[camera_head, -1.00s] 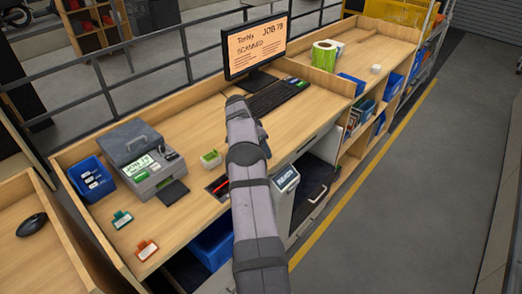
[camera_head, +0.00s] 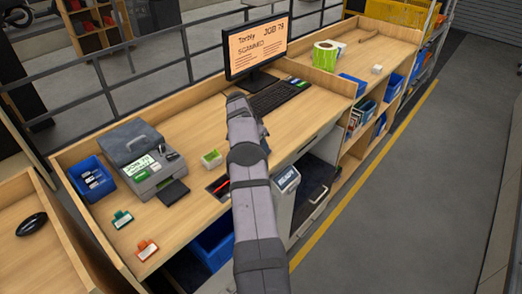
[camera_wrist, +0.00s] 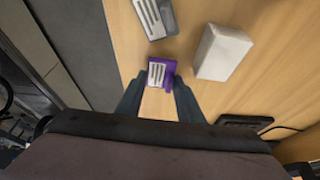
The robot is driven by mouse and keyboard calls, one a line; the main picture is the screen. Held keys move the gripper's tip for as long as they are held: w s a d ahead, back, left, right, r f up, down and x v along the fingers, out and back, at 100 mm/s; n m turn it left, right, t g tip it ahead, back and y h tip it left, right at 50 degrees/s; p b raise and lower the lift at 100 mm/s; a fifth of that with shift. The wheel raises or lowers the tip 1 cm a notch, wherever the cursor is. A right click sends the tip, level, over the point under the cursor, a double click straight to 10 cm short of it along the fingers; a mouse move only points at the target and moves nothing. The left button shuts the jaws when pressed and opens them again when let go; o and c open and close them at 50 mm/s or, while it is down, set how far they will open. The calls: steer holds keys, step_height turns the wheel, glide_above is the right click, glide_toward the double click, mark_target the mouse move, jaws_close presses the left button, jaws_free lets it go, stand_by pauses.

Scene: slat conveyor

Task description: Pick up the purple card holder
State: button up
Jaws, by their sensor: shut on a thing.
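The purple card holder (camera_wrist: 168,73) shows in the wrist view, with a white lined label on its face. My gripper (camera_wrist: 159,83) has one dark finger on each side of it and is shut on it. Bare wood shows around the holder; I cannot tell whether it still touches the desk. In the head view my arm hides the gripper and the purple holder. A grey card holder (camera_wrist: 155,17) lies just beyond it in the wrist view.
A white box (camera_wrist: 222,52) is close to the right of the purple holder. A monitor (camera_head: 256,48) and keyboard (camera_head: 277,97) stand at the desk's back. A grey machine (camera_head: 148,160) and blue bin (camera_head: 91,179) stand at left.

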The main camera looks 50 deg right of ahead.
step_height(320, 180, up, 9)
steer(key=p, duration=0.1)
stand_by(0.3)
steer(key=shift+w+a+f, duration=0.1)
steer(key=shift+w+a, duration=0.05)
steer(key=s+a+f+n+t+y, duration=0.1)
steer(key=a+n+t+y, duration=0.3)
steer(key=a+n, duration=1.4)
steer(key=shift+s+a+f+t, duration=0.3)
steer(key=shift+a+f+t, duration=0.25)
steer(key=shift+a, duration=0.55)
steer(key=shift+f, duration=0.15)
steer(key=shift+f+b, duration=1.95)
steer(key=shift+f, duration=1.1)
steer(key=shift+r, duration=0.1)
